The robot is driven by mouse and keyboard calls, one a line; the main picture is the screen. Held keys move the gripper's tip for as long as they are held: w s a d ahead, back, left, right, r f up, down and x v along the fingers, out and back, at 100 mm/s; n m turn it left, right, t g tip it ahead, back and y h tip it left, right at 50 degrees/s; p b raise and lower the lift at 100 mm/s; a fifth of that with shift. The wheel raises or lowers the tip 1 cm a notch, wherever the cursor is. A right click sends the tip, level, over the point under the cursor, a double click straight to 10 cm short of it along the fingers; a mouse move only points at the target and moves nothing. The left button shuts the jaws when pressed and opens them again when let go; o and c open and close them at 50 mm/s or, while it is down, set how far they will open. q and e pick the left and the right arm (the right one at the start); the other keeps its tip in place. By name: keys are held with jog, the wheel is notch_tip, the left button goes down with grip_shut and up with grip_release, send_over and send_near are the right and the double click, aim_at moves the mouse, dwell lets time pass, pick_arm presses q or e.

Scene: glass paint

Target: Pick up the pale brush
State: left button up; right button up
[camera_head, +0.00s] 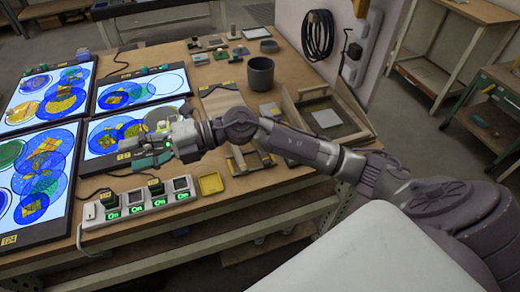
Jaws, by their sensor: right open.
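My right gripper (146,142) reaches in from the right over the workbench (222,174). It is open, and its fingers are over the near edge of a lit panel with painted glass circles (104,128). I cannot make out a pale brush clearly in this view. Small items around the gripper are too small to tell apart, and my right arm hides part of the bench. My left gripper is not in view.
More lit panels (140,88) cover the left of the bench. A dark grey cup (261,74) and a wooden tray (350,136) stand to the right.

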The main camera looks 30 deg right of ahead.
jog(key=d+f+n+g+h, duration=0.3)
jog(key=d+f+h, duration=0.3)
jog(key=d, duration=0.1)
jog(key=w+d+m+g+h, duration=0.1)
jog(key=w+d+m+h, duration=0.15)
jog(key=d+h, duration=1.5)
jog(key=d+f+y, duration=0.2)
jog(key=d+f+y+p, duration=0.1)
jog(key=d+f+y, duration=0.1)
jog(key=f, duration=0.1)
jog(key=d+f+y+p, duration=0.1)
jog(key=d+f+y, duration=0.1)
jog(key=f, duration=0.1)
jog(key=shift+d+f+y, duration=0.2)
jog(key=shift+d+y, duration=0.05)
jog(key=shift+d, duration=0.05)
jog(key=f+p, duration=0.1)
jog(key=f, duration=0.1)
jog(key=f+p, duration=0.1)
jog(key=f, duration=0.1)
jog(key=shift+w+a+f, duration=0.2)
jog(key=shift+f, duration=0.65)
grip_shut()
